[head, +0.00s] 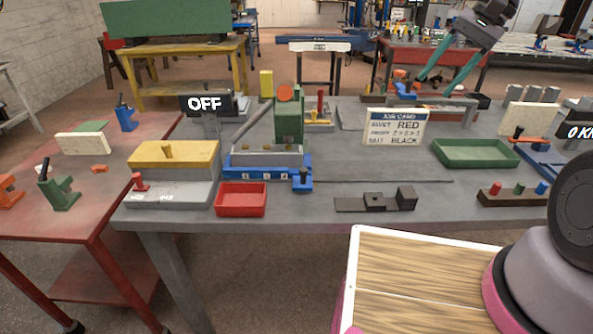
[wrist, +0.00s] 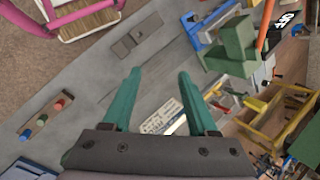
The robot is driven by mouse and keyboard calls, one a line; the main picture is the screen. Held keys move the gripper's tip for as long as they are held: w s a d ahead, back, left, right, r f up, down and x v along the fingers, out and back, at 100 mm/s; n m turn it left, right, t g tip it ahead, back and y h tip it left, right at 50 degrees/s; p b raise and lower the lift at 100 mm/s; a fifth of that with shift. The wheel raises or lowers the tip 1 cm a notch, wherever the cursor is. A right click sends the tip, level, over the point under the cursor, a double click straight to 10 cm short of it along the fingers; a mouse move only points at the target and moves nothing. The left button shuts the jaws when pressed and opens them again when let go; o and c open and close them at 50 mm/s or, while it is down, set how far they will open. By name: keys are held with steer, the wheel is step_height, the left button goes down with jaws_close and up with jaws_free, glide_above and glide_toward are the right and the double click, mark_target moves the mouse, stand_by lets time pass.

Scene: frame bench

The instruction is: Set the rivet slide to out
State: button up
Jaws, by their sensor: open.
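No slide is legibly marked as the rivet slide. In the head view, a grey box (head: 170,193) with a yellow top (head: 175,154) stands at the bench's left end. A red knob (head: 139,183) sits at its front left, above two small white labels too small to read. To its right, a green press (head: 289,120) stands on a blue base (head: 262,171) with several labels and a blue knob (head: 303,178) at the right end. My gripper (head: 447,70) is open and empty, raised over the bench's far right; its teal fingers also show in the wrist view (wrist: 159,75).
An OFF sign (head: 205,104) stands behind the yellow top. A red tray (head: 241,199), a dark block plate (head: 375,202), a job card (head: 396,127), a green tray (head: 476,153) and a peg rack (head: 513,198) occupy the bench (head: 325,212). A red table (head: 95,200) adjoins at left.

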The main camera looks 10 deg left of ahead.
mark_target(292, 171)
steer(key=a+f+m+g+y, duration=0.2)
steer(key=a+f+y, duration=0.1)
steer(key=a+f, duration=0.3)
steer(key=a+f+m+g+y, duration=0.2)
steer(key=a+f, duration=0.5)
steer(key=f, duration=0.4)
steer(key=w+a+f+m+g+y, duration=0.1)
steer(key=a+f+m+g+y, duration=0.2)
steer(key=a+f, duration=0.4)
steer(key=shift+w+f+g+y, duration=0.1)
steer(key=shift+f+g+y, duration=0.4)
steer(key=shift+f+y, duration=0.55)
steer(key=shift+s+a+y, duration=0.2)
steer(key=shift+a+y, duration=0.05)
steer(key=shift+a, duration=0.2)
steer(key=x, duration=1)
jaws_close()
